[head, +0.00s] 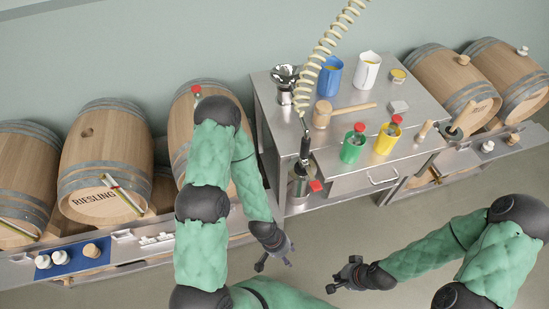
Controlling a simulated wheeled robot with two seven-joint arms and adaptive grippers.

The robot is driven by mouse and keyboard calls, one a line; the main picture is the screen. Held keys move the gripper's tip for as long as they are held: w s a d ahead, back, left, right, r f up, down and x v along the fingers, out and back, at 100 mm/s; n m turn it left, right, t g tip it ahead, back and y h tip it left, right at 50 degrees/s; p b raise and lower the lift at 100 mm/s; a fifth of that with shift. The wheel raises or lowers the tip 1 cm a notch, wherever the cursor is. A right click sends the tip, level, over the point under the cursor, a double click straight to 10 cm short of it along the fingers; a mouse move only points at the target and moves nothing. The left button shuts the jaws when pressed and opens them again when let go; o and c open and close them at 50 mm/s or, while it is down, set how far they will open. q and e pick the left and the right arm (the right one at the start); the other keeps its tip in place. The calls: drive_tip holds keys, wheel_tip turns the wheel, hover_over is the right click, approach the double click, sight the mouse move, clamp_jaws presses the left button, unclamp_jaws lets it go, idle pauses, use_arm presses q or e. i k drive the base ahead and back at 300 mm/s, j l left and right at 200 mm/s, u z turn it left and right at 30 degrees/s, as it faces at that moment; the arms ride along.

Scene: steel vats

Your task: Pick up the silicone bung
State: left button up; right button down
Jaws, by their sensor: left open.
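Two whitish bungs, one of them (42,262), stand on a blue cloth (68,264) on the rail at the left, beside a tan bung (91,250). More pale bungs sit at the right, one on a rail (487,146) and one on the far right barrel (523,50). I cannot tell which of these is silicone. My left gripper (275,260) is open and empty over the floor, in front of the steel table. My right gripper (343,275) looks open and empty, further right over the floor. Both are well apart from any bung.
The steel table (283,88) carries blue and white jugs, a wooden mallet (340,111), and green and yellow cups. A coiled hose (318,55) hangs over it. Barrels stand left (105,150) and right. My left arm hides part of a barrel. The floor in front is clear.

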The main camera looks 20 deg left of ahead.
sight(62, 256)
drive_tip(key=u, duration=3.2)
